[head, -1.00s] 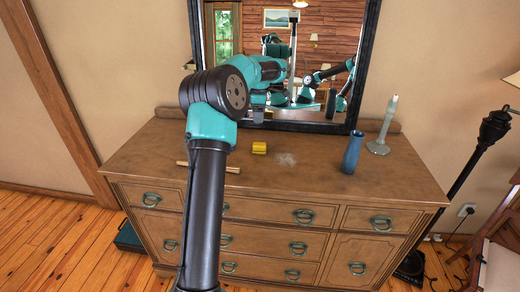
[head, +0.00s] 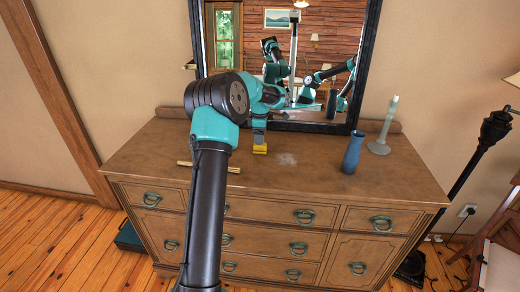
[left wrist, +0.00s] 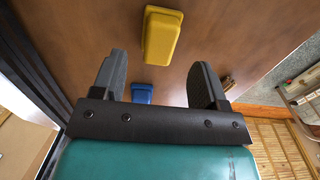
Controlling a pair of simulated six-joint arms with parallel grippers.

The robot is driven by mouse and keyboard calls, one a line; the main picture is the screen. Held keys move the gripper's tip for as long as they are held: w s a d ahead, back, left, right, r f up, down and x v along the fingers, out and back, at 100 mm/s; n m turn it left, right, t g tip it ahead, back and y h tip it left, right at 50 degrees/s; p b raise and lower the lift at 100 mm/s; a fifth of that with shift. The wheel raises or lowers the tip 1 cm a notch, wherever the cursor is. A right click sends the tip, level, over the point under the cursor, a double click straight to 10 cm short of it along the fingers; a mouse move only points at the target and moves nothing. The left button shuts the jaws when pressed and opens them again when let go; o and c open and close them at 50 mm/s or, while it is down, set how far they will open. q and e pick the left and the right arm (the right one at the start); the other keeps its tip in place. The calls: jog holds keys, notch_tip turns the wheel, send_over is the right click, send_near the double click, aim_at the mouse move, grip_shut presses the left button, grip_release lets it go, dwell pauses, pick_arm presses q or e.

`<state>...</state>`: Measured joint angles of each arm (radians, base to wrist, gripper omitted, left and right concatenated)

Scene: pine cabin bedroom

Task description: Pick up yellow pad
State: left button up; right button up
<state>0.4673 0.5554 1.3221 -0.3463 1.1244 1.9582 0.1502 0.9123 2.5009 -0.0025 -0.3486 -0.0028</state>
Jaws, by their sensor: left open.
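The yellow pad (head: 260,150) lies on the dresser top, left of the pale smudge. In the head view its upper part is covered by my left gripper (head: 259,138), which points down just over it. In the left wrist view the yellow pad (left wrist: 161,36) lies beyond the fingertips, roughly in line with the gap. My left gripper (left wrist: 159,64) is open with nothing between its fingers. My right gripper shows only as part of a small mirror reflection of my arms.
A blue block (left wrist: 142,93) lies near the pad, hidden by my arm in the head view. A wooden stick (head: 232,170) lies at the front left. The mirror (head: 366,60) rises behind.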

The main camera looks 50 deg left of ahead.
aim_at(260, 148)
pick_arm(q)
jog(key=shift+f, duration=2.6)
jog(key=shift+c, duration=0.4)
jog(key=c, duration=0.9)
